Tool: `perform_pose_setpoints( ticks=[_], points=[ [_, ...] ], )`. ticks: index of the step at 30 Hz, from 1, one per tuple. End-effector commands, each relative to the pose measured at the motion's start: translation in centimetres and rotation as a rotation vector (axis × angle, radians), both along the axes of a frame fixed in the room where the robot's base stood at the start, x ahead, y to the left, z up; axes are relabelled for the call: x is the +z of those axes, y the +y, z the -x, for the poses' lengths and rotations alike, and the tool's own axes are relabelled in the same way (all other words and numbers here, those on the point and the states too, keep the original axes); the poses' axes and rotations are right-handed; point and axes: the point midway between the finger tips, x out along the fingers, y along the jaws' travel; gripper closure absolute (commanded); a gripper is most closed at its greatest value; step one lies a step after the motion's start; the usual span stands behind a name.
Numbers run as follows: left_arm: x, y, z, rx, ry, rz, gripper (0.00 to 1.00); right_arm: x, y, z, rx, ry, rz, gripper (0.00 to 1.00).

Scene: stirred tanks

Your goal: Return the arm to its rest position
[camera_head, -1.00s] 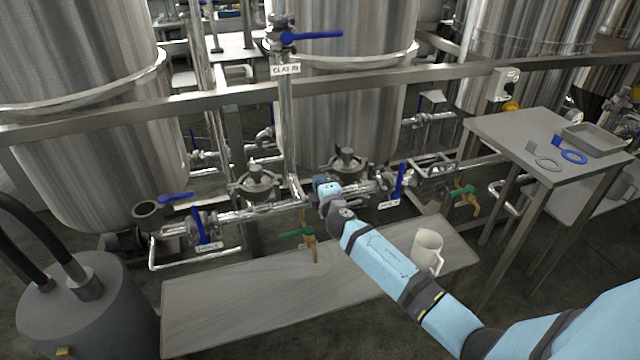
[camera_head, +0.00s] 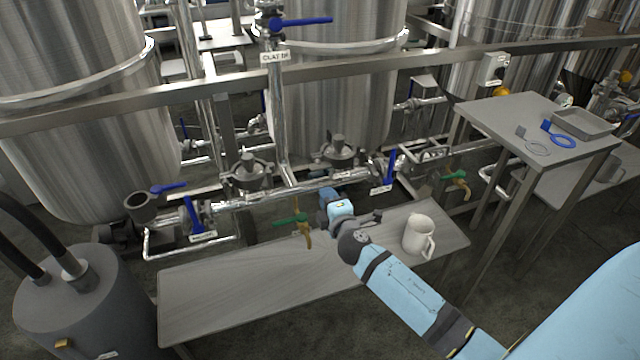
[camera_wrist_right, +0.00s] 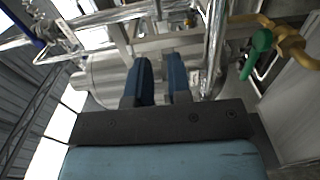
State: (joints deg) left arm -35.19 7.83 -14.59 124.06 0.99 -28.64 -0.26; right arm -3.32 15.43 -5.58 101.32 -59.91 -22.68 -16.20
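My right arm comes in from the lower right in the head view, light blue with dark bands. My right gripper (camera_head: 328,196) is above the back part of the grey bench, just in front of the pipework. In the right wrist view, the two dark blue fingers (camera_wrist_right: 160,80) stand apart with a clear gap and nothing between them. The gripper is open and empty. My left gripper is not in view.
A brass tap with a green handle (camera_head: 295,220) is left of the gripper. Blue-handled valves (camera_head: 391,166) line the pipe. A side table (camera_head: 500,115) holds a tray (camera_head: 584,124).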

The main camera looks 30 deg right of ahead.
Motion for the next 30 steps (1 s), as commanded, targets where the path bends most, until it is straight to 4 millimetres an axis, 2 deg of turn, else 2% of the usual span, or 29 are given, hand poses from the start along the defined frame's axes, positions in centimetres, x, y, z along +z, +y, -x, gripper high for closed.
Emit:
perform_pose_setpoints(
  ticks=[3,6,24,26,28,30],
  points=[
    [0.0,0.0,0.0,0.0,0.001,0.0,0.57,-0.1,0.4,1.4,0.0,0.001,-0.001,0.82],
    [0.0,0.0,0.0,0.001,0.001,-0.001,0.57,0.0,0.5,1.9,0.0,0.0,0.0,0.82],
    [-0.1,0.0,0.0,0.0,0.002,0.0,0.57,-0.2,0.7,2.2,0.002,0.003,-0.011,0.82],
    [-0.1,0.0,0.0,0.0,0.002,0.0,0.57,-0.8,1.2,2.8,0.009,0.013,-0.053,0.82],
    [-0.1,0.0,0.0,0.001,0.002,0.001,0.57,-2.1,2.5,4.4,0.024,0.04,-0.158,0.82],
    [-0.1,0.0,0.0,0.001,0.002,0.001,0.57,-4.0,4.7,7.1,0.043,0.087,-0.331,0.82]
  ],
)
